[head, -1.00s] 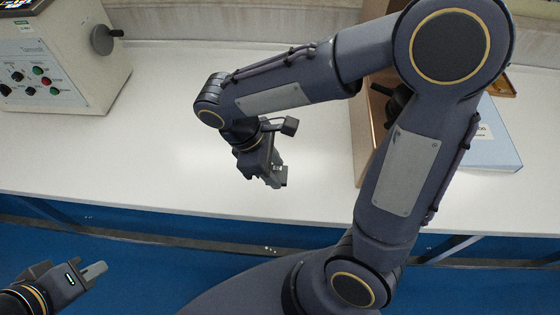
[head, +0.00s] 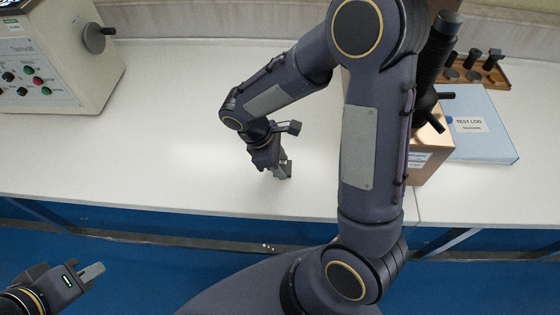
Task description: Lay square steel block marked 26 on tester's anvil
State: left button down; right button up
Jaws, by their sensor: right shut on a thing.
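My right gripper (head: 284,171) is over the white bench, pointing down and to the right. It is shut on a small grey thing, mostly hidden by the fingers; it looks like the steel block, but no number can be read. My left gripper (head: 92,272) is at the lower left, in front of the bench over the blue floor; its jaw gap cannot be made out. A cream machine (head: 62,62) with a control panel and a side knob stands at the back left. A copper-coloured machine (head: 428,155) with black parts stands at the right, partly behind my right arm. No anvil can be made out.
A pale blue test log folder (head: 480,122) lies right of the copper-coloured machine. A wooden tray (head: 492,71) with dark fittings is at the back right. The white bench (head: 170,140) is clear between the cream machine and my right gripper.

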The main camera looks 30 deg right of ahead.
jog(key=shift+f, duration=0.15)
jog(key=o, duration=1.1)
jog(key=shift+r, duration=0.35)
jog(key=v, duration=1.1)
jog(key=s+d+r+m+t+y, duration=0.1)
jog(key=s+m+t+y, duration=0.1)
jog(key=s+m, duration=0.2)
jog(key=s+d+r+m+t+y, duration=0.1)
jog(key=s+r+m+t+y, duration=0.1)
jog(key=s+m, duration=0.3)
jog(key=s+d+r+m+t+y+p, duration=0.1)
jog(key=s+r+m+t+y, duration=0.1)
jog(key=s, duration=0.4)
jog(key=shift+d+m+t+y, duration=0.2)
jog(key=shift+m+t+y, duration=0.7)
jog(key=shift+m, duration=0.4)
